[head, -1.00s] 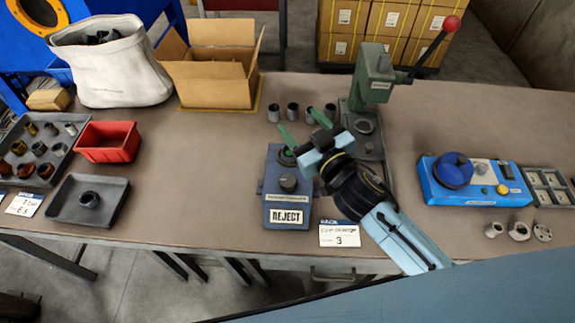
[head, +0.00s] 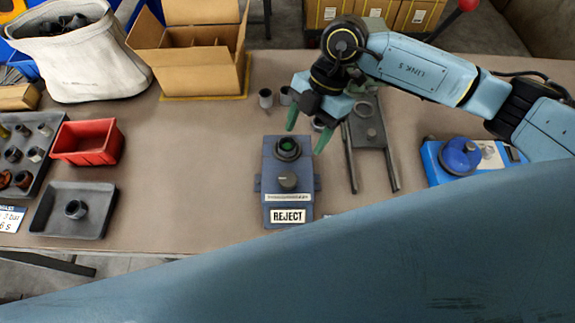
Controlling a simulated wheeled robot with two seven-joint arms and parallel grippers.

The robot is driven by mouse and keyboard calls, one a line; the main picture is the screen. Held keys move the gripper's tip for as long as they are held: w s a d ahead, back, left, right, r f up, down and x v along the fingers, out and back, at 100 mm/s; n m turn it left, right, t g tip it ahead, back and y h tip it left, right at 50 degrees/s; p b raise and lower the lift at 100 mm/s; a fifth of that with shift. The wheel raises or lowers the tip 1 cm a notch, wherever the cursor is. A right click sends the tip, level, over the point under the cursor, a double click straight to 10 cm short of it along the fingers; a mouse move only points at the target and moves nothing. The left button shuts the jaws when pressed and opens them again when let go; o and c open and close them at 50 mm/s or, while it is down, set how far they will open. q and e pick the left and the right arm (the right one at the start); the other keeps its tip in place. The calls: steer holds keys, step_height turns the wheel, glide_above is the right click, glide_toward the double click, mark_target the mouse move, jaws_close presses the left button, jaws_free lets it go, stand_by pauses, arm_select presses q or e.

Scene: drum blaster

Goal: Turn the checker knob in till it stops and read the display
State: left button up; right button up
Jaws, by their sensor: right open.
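The checker (head: 267,200) is a blue-grey box standing on the table in the middle of the head view. My left gripper is not in view.
A press base (head: 366,130) stands right of the checker, partly behind my right arm. A blue device (head: 433,170) is farther right. A red bin (head: 88,143) and a grey tray (head: 98,210) are at the left. The table between tray and checker is clear.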

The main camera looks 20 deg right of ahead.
mark_target(288, 178)
steer(key=x, duration=1.3)
steer(key=shift+s+f, duration=0.1)
steer(key=c, duration=1)
